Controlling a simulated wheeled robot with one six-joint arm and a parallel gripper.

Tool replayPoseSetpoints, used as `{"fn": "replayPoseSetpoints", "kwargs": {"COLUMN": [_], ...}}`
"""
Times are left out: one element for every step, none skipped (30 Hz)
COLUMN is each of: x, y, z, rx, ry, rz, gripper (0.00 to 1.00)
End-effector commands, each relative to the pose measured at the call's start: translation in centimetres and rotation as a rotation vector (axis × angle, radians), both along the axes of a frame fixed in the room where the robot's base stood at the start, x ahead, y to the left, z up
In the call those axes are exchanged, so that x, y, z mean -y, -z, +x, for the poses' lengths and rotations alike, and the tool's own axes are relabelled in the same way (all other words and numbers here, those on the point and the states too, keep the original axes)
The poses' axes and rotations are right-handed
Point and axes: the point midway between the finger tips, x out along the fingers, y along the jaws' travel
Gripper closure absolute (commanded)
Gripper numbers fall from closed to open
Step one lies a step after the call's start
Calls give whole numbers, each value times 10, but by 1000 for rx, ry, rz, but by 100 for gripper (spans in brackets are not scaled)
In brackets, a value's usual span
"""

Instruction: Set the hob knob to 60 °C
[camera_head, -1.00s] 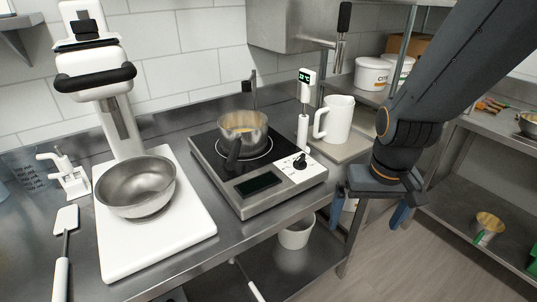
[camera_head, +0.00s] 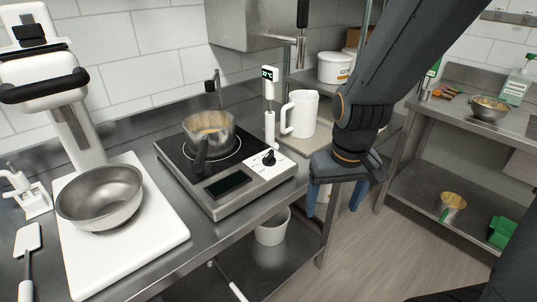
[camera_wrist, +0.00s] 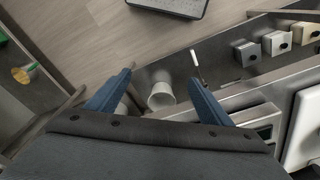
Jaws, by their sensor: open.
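The hob (camera_head: 218,190) is a steel box with a black glass top on the metal bench. Its black knob (camera_head: 268,158) sits on a white panel at the right front, beside a dark display (camera_head: 228,184). The knob's setting is too small to read. A metal pot (camera_head: 207,134) with a dark handle and yellowish contents stands on the hob. My gripper (camera_head: 335,205) points down, open and empty, to the right of the hob and apart from the knob. In the wrist view its blue fingers (camera_wrist: 157,95) are spread; the hob's front edge (camera_wrist: 258,118) shows at lower right.
A thermometer (camera_head: 269,85) on a white stand and a white jug (camera_head: 300,113) are behind the hob's right side. A white bucket (camera_head: 272,228) is on the shelf below. Open floor (camera_head: 385,245) lies right.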

Motion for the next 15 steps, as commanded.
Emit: {"fn": "replayPoseSetpoints", "kwargs": {"x": [-4, -7, -13, -19, -25, -35, -42, -50, -60, -68, -76, -85, -92, -98, -106], "y": [-5, -8, -14, -19, -24, -32, -38, -43, -51, -56, -62, -68, -73, -76, -82], "z": [15, 26, 42, 56, 70, 89, 103, 115, 132, 143, 154, 166, 175, 182, 190], "rx": [-3, -6, -11, -16, -22, -30, -36, -44, -52, -58, -63, -69, -74, -79, -84], "ry": [-47, -84, -146, -198, -252, -332, -391, -451, -527, -582, -635, -701, -747, -788, -839], "rz": [-4, -6, -11, -15, -19, -25, -28, -32, -37, -40, -42, -45, -47, -49, -50], "gripper": [35, 40, 45, 45, 45, 45, 45, 45, 45, 45, 45, 45, 45, 45, 45]}}
